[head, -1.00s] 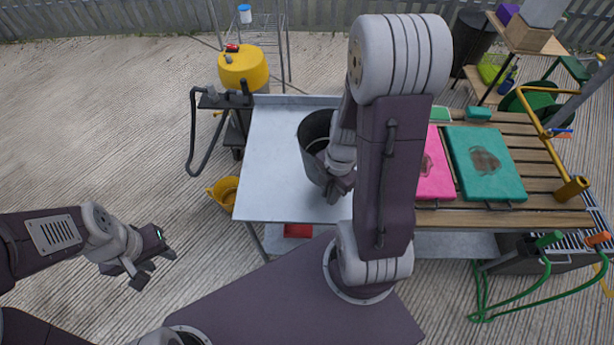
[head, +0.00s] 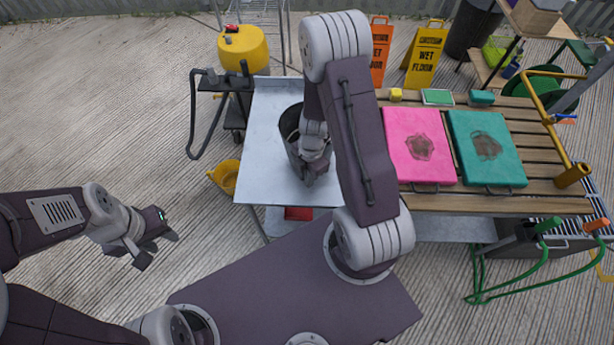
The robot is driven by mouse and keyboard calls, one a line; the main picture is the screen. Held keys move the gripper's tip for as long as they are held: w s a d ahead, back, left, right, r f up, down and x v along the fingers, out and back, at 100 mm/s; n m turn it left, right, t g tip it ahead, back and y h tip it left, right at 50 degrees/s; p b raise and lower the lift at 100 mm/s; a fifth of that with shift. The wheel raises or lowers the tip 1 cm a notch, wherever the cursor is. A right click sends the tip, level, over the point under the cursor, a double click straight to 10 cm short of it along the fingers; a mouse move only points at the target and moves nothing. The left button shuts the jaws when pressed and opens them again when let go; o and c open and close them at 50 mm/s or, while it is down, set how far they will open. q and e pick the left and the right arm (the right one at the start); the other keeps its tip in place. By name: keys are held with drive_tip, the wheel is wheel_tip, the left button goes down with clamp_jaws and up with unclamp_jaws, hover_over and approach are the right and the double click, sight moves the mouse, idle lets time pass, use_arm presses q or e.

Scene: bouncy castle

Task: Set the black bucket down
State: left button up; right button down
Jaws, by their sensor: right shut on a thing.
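The black bucket (head: 290,122) is over the left part of the grey metal table (head: 262,165), partly hidden by my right arm. My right gripper (head: 309,176) is shut on the bucket at its near side. I cannot tell whether the bucket's base touches the table top. My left gripper (head: 155,250) is open and empty, out over the ground left of the table.
A pink pad (head: 420,147) and a teal pad (head: 486,148) lie on wooden slats at right. Yellow and orange wet floor signs (head: 425,55) stand behind. A yellow bucket (head: 226,176) is on the ground at left. Bare metal lies left of the black bucket.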

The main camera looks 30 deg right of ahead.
drive_tip(key=shift+s+f+b, duration=0.1)
drive_tip(key=shift+f+b, duration=0.1)
drive_tip(key=shift+b, duration=0.1)
drive_tip(key=c, duration=1.3)
unclamp_jaws()
drive_tip(key=shift+r, duration=0.1)
